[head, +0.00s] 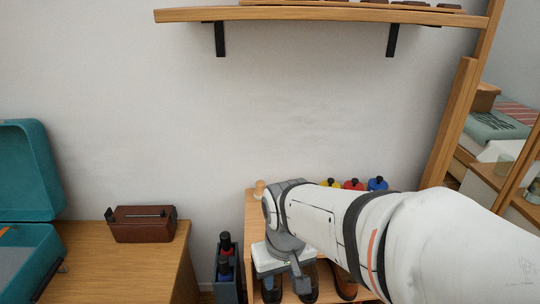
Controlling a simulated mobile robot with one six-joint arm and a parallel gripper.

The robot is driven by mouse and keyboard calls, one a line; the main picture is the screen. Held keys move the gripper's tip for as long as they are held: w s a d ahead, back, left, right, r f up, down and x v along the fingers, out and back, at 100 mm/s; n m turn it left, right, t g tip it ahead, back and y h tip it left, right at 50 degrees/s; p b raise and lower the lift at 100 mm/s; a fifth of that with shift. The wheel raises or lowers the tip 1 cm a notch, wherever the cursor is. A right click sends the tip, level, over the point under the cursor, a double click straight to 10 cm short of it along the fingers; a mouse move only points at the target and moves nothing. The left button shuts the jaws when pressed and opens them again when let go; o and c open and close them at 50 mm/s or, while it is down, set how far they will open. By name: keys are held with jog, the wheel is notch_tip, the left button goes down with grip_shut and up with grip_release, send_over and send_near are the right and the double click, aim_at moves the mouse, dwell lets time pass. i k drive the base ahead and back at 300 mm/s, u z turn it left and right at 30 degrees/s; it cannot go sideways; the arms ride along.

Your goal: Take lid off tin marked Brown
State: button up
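I cannot make out a tin marked Brown or its lid in the head view. My arm reaches in from the right and bends down over a wooden unit (252,205). My gripper (298,284) points downward at the front of this unit, over dark and brown rounded objects, perhaps shoes (345,284). The fingertips are small and partly lost against these objects, so I cannot tell whether they are open or hold anything. My arm hides most of the unit's top.
Yellow (330,184), red (353,184) and blue (377,184) containers with dark tops stand behind my arm. A wooden knob-like object (260,187) is at the back left. A brown box (142,224) and teal case (30,170) are left. A dark bin (228,289) holds bottles. A shelf (320,14) hangs above.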

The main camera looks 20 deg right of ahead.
aim_at(353, 184)
jog(key=u, duration=1.5)
jog(key=k, duration=1)
jog(key=z, duration=2)
